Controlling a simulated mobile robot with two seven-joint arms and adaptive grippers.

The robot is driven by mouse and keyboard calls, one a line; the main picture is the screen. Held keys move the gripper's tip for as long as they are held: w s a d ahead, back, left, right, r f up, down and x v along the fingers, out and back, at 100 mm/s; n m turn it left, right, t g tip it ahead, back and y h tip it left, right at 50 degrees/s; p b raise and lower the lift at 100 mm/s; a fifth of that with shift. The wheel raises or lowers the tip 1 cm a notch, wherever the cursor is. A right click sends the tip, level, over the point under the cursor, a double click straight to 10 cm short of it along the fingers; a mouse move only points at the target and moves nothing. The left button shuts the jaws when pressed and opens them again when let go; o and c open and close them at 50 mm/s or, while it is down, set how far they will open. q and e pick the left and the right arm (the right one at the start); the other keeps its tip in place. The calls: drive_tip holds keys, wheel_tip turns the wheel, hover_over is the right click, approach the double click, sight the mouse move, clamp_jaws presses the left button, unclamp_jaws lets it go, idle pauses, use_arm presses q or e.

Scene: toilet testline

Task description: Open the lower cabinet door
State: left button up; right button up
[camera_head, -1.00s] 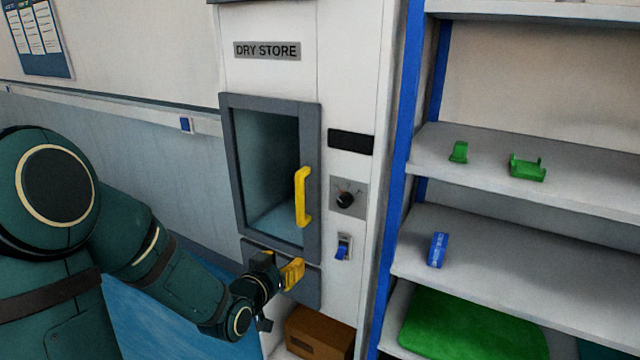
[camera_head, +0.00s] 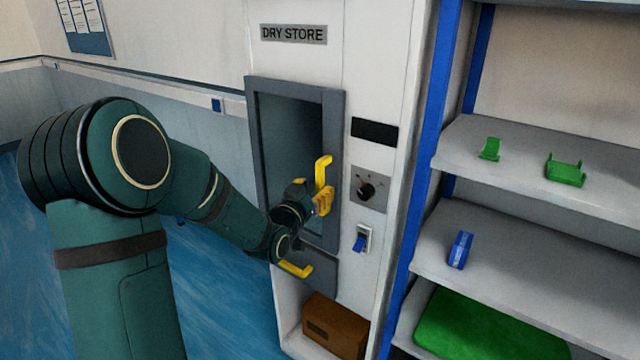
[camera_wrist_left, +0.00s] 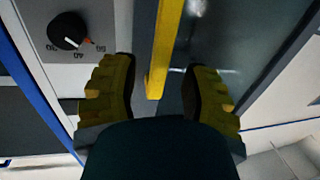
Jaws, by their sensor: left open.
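The grey-framed cabinet door (camera_head: 254,150) with a dark glass pane is below the DRY STORE sign and looks shut. Its vertical yellow handle (camera_head: 323,172) is on the right side. My left gripper (camera_head: 322,202) is at the lower part of this handle. In the left wrist view, the handle (camera_wrist_left: 167,40) runs between the two open yellow fingers (camera_wrist_left: 158,82), with gaps on both sides. A smaller grey panel (camera_head: 322,268) with a horizontal yellow handle (camera_head: 297,269) is below the glass door. My right gripper is not in view.
A dial (camera_head: 367,190) and a blue switch (camera_head: 361,240) are right of the door. A brown box (camera_head: 335,327) sits in the opening below. Shelves (camera_head: 540,240) with a blue post (camera_head: 425,130) stand at right. Blue floor is clear at left.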

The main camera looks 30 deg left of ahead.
sight(319, 185)
use_arm(q)
drive_tip(key=shift+w+a, duration=0.2)
drive_tip(key=shift+w, duration=1.6)
clamp_jaws()
